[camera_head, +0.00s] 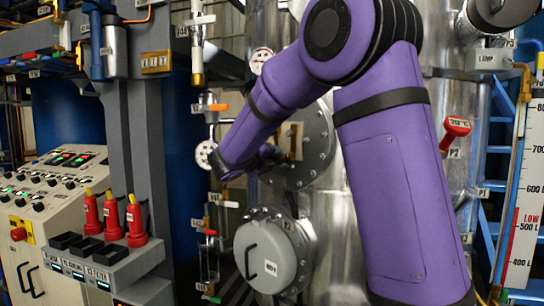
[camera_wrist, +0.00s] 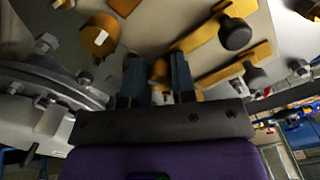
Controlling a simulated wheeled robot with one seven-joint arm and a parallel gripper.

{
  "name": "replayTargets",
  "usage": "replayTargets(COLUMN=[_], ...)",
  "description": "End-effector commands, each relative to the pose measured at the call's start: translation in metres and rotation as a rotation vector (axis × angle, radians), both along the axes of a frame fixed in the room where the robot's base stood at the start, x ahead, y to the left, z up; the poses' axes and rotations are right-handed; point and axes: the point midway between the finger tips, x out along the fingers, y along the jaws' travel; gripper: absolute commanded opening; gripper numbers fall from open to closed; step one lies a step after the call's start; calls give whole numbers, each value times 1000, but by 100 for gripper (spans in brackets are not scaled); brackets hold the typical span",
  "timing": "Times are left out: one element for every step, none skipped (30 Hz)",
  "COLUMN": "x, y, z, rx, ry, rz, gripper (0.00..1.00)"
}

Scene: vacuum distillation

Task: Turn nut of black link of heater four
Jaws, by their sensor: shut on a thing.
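My gripper (camera_wrist: 158,75) shows in the wrist view with its two dark fingers pointing up, shut on a small brass-coloured nut (camera_wrist: 160,70). Gold link bars (camera_wrist: 214,68) with black knobs (camera_wrist: 236,34) lie just to the right of the fingers. A rounded gold piece (camera_wrist: 99,36) is at the upper left. In the head view my purple arm reaches to a round bolted flange (camera_head: 318,150) with a brass-coloured plate (camera_head: 291,141) on the metal vessel. The fingertips are largely hidden there by my wrist. I cannot make out a heater number or a black link.
A second, lower round cover (camera_head: 268,257) with a handle sticks out below my wrist. A valve pipe with an orange handle (camera_head: 213,107) and a white handwheel (camera_head: 205,155) stand close to its left. A control panel (camera_head: 50,200) is at the far left.

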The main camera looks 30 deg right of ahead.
Motion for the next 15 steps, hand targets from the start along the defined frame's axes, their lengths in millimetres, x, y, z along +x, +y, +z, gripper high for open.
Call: replayTargets(x=[0,0,0,0,0,0,0,0,0,0,0,0,0,0,0], y=[1,1,1,1,1,1,1,1,1,1,1,1,1,1,1], z=[-1,-1,-1,-1,-1,-1,-1,-1,-2,-2,-2,-2,-2,-2,-2], rx=[-12,-21,-32,-41,-50,-62,-70,-79,-91,-99,-107,-118,-126,-134,-144], ry=[41,69,105,132,159,196,222,249,285,312,338,372,396,421,453], rz=[1,1,1,1,1,1,1,1,1,1,2,2,2,2,2], gripper=[1,1,1,1,1,1,1,1,1,1,1,1,1,1,1])
